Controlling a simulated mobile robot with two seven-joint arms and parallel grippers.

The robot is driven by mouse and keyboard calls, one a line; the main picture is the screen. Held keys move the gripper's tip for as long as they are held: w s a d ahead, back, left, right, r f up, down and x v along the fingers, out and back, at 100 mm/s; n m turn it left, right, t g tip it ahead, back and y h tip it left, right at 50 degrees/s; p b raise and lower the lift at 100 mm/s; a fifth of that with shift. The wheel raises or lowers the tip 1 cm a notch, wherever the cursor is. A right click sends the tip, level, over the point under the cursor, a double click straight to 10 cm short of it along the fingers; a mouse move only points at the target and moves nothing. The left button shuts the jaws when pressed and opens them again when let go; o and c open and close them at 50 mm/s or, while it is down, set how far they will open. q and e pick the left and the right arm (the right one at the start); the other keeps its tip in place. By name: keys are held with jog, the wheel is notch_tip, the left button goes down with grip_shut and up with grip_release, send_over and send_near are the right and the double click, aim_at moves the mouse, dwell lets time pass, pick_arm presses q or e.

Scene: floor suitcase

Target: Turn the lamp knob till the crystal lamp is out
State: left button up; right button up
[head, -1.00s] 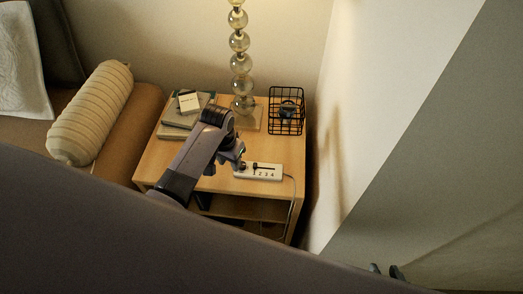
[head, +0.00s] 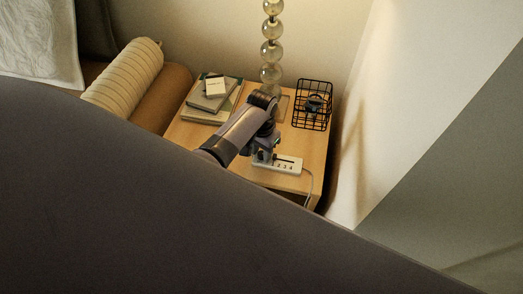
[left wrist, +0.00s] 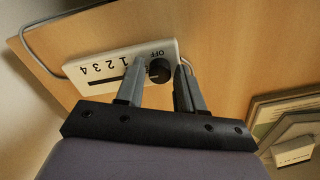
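The lamp knob (left wrist: 160,70) is round and black, on a white control box (left wrist: 118,68) marked OFF and 1 to 4 with a dark slot. In the head view the box (head: 287,166) lies on the wooden nightstand. My left gripper (left wrist: 160,66) is open, with one finger on each side of the knob. A narrow gap seems to show beside the knob; I cannot tell whether either finger touches it. The crystal lamp (head: 271,51) is a stack of glass balls behind my left arm. Its top is out of view; warm light falls on the wall. My right gripper is not in view.
A black wire basket (head: 312,104) stands at the nightstand's right rear. Books (head: 209,103) with a small white box (head: 215,87) lie at its left. A cable (head: 311,184) runs from the control box. The wall closes in on the right; a striped bolster (head: 125,80) lies left.

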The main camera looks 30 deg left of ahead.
pick_arm(q)
grip_shut()
